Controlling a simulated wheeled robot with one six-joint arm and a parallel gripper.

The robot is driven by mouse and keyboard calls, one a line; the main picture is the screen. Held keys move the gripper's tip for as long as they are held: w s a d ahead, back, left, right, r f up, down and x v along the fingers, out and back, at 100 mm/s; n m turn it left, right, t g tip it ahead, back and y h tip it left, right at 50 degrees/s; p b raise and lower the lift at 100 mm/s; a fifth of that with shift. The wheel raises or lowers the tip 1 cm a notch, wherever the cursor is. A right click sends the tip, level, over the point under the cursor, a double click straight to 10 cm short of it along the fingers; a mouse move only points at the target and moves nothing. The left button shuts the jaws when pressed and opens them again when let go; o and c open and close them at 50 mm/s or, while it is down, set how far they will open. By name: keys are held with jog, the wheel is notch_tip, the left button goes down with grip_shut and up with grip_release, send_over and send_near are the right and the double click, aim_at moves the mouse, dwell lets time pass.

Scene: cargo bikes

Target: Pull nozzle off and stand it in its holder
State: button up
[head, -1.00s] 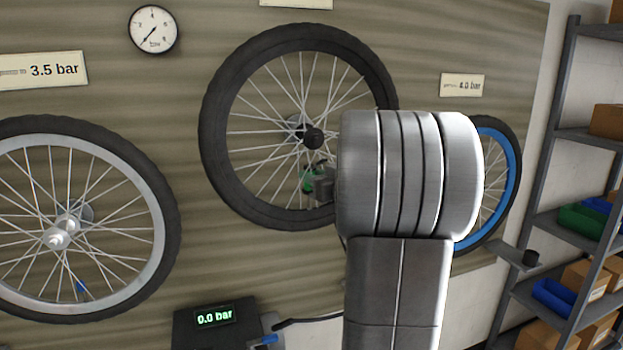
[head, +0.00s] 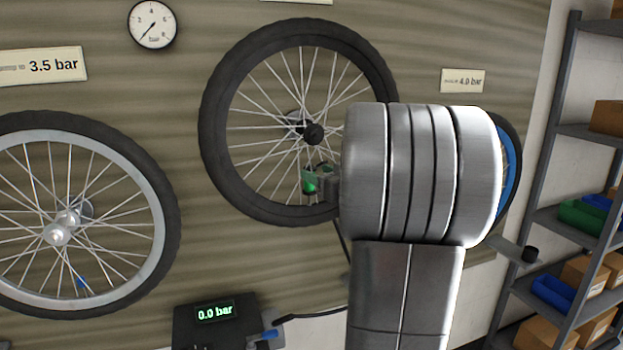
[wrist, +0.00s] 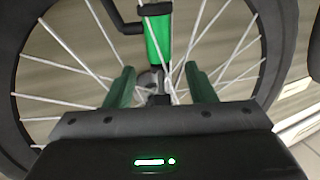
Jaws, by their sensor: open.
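The nozzle (wrist: 158,38) is a bright green body with a black arm at its side. In the wrist view it stands just beyond my fingertips, lined up with a dark stem in front of the spokes. My gripper (wrist: 159,70) is open, with one dark green finger on each side of that line and a gap to both. In the head view my gripper (head: 325,182) is at the lower rim of the middle wheel (head: 228,190), partly hidden by my arm. A small black cup (head: 531,254) on a grey bracket, possibly the holder, is at the right.
A black pump unit (head: 215,314) reading 0.0 bar stands below, with a blue-tipped black lever beside it. A silver-rimmed wheel (head: 165,225) is at left, and a blue-rimmed wheel (head: 509,175) is mostly behind my arm. Shelving (head: 566,140) with bins lines the right.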

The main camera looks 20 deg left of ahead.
jog(key=v, duration=1.1)
jog(key=shift+b, duration=0.4)
jog(key=p+x, duration=0.1)
jog(key=x, duration=1.3)
jog(key=shift+s+d+f, duration=0.15)
jog(key=shift+f, duration=0.1)
jog(key=shift+r, duration=0.1)
